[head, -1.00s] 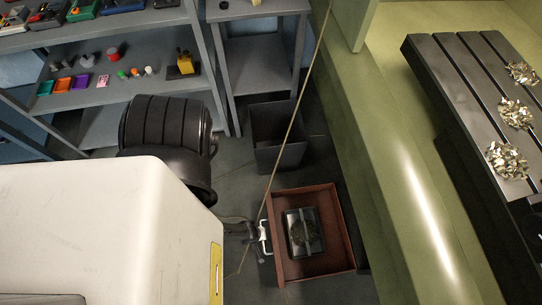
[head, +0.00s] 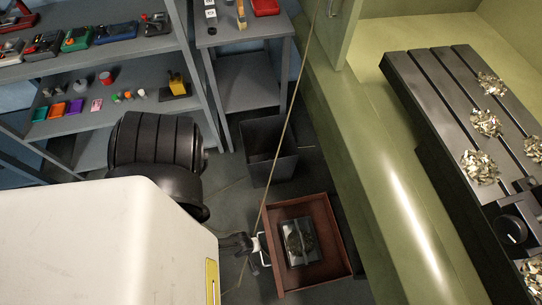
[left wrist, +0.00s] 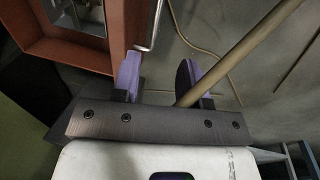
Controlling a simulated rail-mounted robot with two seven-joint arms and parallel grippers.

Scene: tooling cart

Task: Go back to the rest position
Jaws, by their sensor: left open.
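My left gripper (left wrist: 160,80) shows in the left wrist view with its two purple-padded fingers apart. Nothing is clamped; I cannot tell whether the rod touches the gripper. A thin white metal handle (left wrist: 152,25) is close to the left finger. My right gripper is in neither view.
A reddish-brown tray (head: 337,240) holding a dark block (head: 300,240) sits on the floor beside the white handle (head: 262,250). A dark bin (head: 268,150) stands behind it. Grey shelves (head: 130,55) are at left; a slotted machine table (head: 440,110) with metal chips (head: 486,123) is at right.

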